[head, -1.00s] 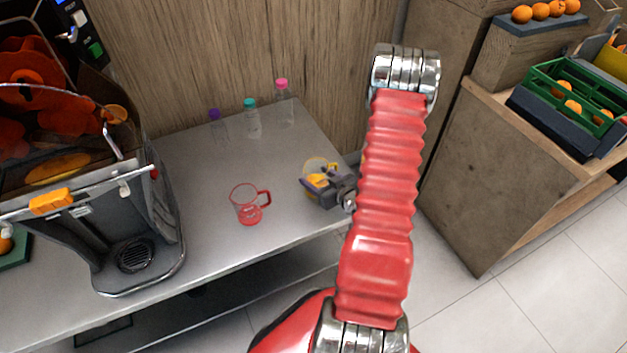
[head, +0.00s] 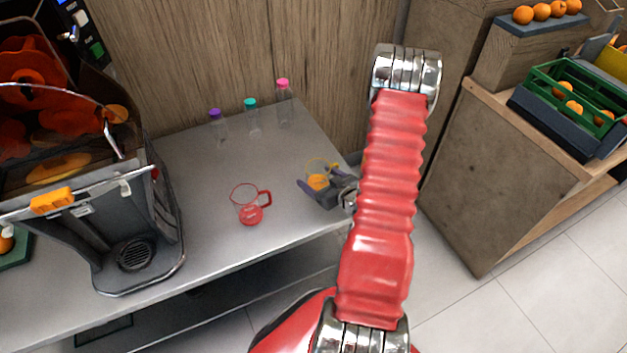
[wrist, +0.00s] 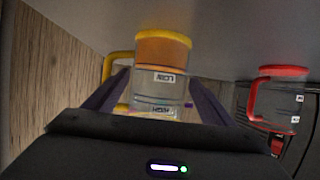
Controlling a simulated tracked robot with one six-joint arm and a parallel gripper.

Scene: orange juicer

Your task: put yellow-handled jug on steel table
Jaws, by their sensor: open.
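The yellow-handled jug (head: 317,182) has orange juice in its lower part. It stands upright on the steel table (head: 195,180), near the right end. In the wrist view, which is upside down, the jug (wrist: 160,75) shows with its base against the grey tabletop and its yellow handle at the left. My gripper (head: 321,186) is open around the jug, with a purple-grey finger on either side. In the wrist view, the fingers of my gripper (wrist: 155,98) are spread, with a gap visible at the right finger.
A red-handled jug (head: 249,213) stands left of my gripper. Bottles with purple (head: 215,113), teal (head: 250,104) and pink (head: 283,84) caps stand at the back by the wooden wall. The juicer (head: 130,225) fills the left. The tabletop between is clear.

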